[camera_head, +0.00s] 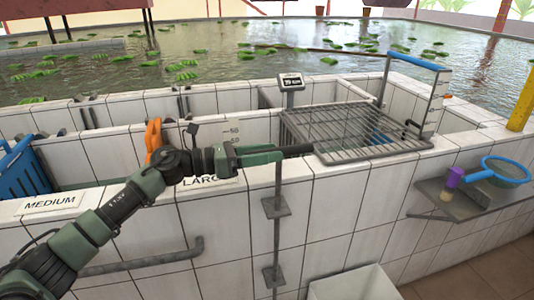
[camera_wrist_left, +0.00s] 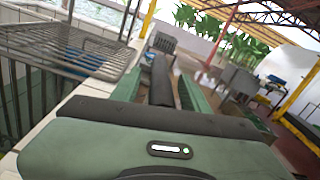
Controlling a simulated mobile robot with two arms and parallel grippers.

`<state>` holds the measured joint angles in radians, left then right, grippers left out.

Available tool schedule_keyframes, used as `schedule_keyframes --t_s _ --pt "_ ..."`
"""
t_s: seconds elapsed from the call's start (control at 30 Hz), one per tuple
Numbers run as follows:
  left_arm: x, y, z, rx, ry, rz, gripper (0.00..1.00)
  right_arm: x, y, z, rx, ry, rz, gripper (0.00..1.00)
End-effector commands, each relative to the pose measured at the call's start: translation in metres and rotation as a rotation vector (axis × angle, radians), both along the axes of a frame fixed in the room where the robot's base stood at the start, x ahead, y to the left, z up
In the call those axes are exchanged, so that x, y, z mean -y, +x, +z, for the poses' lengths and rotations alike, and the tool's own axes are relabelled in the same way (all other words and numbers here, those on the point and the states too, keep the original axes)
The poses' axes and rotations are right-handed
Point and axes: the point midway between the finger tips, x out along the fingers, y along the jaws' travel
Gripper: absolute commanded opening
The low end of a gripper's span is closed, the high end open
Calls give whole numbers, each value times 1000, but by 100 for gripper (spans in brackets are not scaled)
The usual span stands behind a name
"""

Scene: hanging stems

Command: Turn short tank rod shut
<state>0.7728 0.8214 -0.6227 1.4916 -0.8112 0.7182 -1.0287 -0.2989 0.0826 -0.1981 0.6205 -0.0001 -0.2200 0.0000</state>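The short tank rod (camera_head: 277,185) is a thin grey vertical rod in front of the white tiled tank wall, held by two brackets. A dark horizontal handle (camera_head: 299,149) at its top points right along the wall's top edge. My left gripper (camera_head: 281,152) reaches in from the left at the rod's top, with its green fingers around the handle. In the left wrist view the dark handle bar (camera_wrist_left: 160,80) lies between the two fingers, with narrow gaps beside it, so the fingers look open. Contact is hard to judge. My right gripper is not in view.
A wire rack (camera_head: 350,140) lies over the tank right of the handle, with a blue-topped frame above. A small display (camera_head: 291,81) stands behind. A shelf (camera_head: 440,198) with a blue net (camera_head: 505,170) and purple-capped bottle (camera_head: 452,180) juts out right. A white bin (camera_head: 355,285) stands below.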

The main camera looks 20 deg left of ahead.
Motion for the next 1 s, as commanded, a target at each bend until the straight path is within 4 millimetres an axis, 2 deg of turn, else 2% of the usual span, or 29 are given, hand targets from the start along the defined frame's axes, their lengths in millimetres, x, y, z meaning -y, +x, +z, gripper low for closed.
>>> schedule_keyframes --t_s 0.23,0.37,0.47,1.0 --pt "0 0 2 2 0 0 45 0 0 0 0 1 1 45" --pt "0 0 15 5 1 0 45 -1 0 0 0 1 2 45" --pt "0 0 34 8 1 1 45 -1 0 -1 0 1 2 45" --pt "0 1 164 5 -1 1 45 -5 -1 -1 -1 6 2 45"
